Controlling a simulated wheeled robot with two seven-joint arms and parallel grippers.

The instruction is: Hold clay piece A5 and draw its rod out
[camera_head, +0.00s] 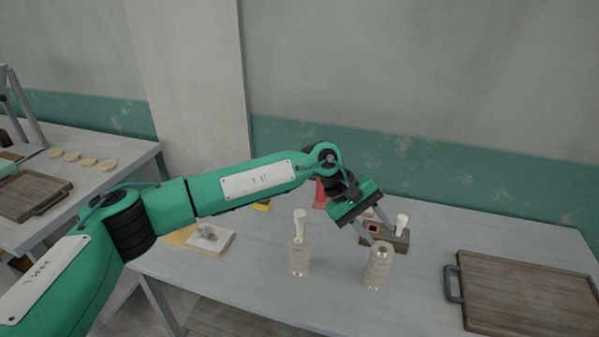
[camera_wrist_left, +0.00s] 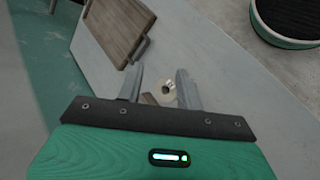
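Two pale ribbed clay pieces stand upright on the grey table. The left clay piece (camera_head: 300,260) has a white rod (camera_head: 299,224) sticking up from its top. The right clay piece (camera_head: 378,268) has an open hole in its top and no rod in it. I can read no label, so I cannot tell which is A5. My left gripper (camera_head: 373,234) is open and empty, its fingers above and behind the right piece. In the left wrist view a round pale top with a hole (camera_wrist_left: 168,90) shows between the spread fingers, nearer the right one. My right gripper is out of view.
A dark block (camera_head: 399,242) behind the right piece has another white rod (camera_head: 402,222) standing at it. A wooden board with a handle (camera_head: 530,295) lies at right. A pale slab (camera_head: 212,240) lies at left. The table front is clear.

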